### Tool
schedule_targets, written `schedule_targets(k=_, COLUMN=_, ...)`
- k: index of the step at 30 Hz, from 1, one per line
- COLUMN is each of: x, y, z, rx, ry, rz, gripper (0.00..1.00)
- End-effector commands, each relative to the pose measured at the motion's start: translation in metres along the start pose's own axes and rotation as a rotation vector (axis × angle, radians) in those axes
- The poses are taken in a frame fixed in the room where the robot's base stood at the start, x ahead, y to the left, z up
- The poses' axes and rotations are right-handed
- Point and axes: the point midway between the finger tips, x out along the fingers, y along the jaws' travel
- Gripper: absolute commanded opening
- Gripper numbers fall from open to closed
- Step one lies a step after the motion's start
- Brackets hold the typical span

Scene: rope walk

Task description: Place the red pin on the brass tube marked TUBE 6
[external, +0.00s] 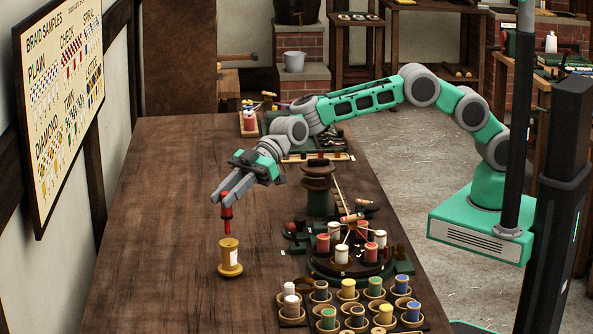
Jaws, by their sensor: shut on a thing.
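My gripper (228,199) points down and left over the wooden table, with its fingers around the red pin (227,222). The red pin hangs upright from the fingertips, its upper part partly hidden by them. Just below it a brass tube (229,257) stands upright on a round base, with a pale label on its side. The label is too small to read, so I cannot tell whether it says TUBE 6. The pin's lower end is close above the tube's top; I cannot tell whether they touch.
The table (165,220) is clear left of the tube. To the right stand a round dark braiding stand (342,268) with several bobbins and a tray of coloured spools (348,290). A braid samples board (62,95) hangs on the left wall.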

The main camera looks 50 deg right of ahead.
Motion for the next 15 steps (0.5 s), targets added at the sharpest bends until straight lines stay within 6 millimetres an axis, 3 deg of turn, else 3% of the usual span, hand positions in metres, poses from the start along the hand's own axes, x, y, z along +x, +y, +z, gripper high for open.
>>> schedule_targets(k=3, x=0.006, y=0.0, z=0.016, rx=0.002, ry=-0.002, rz=0.0, gripper=0.0)
schedule_targets(k=13, x=0.008, y=0.0, z=0.022, rx=0.001, ry=-0.001, rz=0.0, gripper=0.0)
schedule_targets(k=14, x=0.008, y=0.0, z=0.022, rx=0.001, ry=-0.001, rz=0.0, gripper=0.23)
schedule_targets(k=15, x=0.008, y=0.0, z=0.021, rx=0.001, ry=-0.001, rz=0.0, gripper=0.27)
